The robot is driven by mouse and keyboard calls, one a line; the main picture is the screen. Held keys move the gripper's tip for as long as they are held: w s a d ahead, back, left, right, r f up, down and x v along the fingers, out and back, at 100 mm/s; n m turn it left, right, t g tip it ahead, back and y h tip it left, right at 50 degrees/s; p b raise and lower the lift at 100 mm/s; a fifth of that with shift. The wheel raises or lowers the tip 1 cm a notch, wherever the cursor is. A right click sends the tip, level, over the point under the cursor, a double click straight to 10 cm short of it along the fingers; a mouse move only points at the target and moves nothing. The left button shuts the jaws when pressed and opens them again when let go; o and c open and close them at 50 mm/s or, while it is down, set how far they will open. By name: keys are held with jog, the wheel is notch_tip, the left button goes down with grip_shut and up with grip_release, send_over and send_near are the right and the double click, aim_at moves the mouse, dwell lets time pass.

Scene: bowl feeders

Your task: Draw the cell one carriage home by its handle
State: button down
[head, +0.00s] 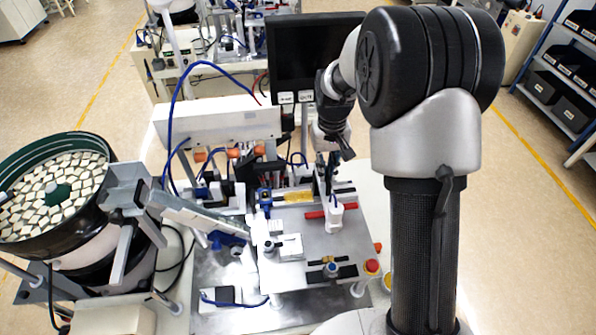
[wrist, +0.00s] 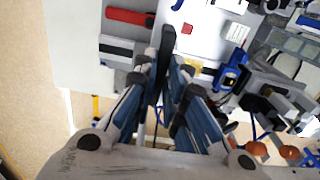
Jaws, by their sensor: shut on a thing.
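My gripper (head: 331,158) is at the back right of the machine plate in the head view. In the wrist view my gripper (wrist: 163,65) has its fingers close together around a slim dark upright piece (wrist: 168,38), which looks like the carriage handle. The fingers hide its lower part. The carriage below it is mostly hidden, and I cannot tell its exact position along its travel. A yellow part (head: 298,197) lies on the plate just left of my gripper; a bit of yellow also shows beside the fingers in the wrist view (wrist: 193,67).
A red bar (head: 316,214) and a white upright block (head: 337,217) stand close in front of my gripper. A monitor (head: 300,55) is behind. The bowl feeder (head: 95,222) with its chute is at left. A red button (head: 372,266) is at the plate's front right corner.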

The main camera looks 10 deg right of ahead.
jog(key=d, duration=0.7)
jog(key=shift+d, duration=0.4)
jog(key=c, duration=1.7)
grip_release()
jog(key=shift+d, duration=0.2)
jog(key=shift+o, duration=0.3)
jog(key=shift+a, duration=0.1)
jog(key=shift+r, duration=0.1)
notch_tip(320, 180, up, 12)
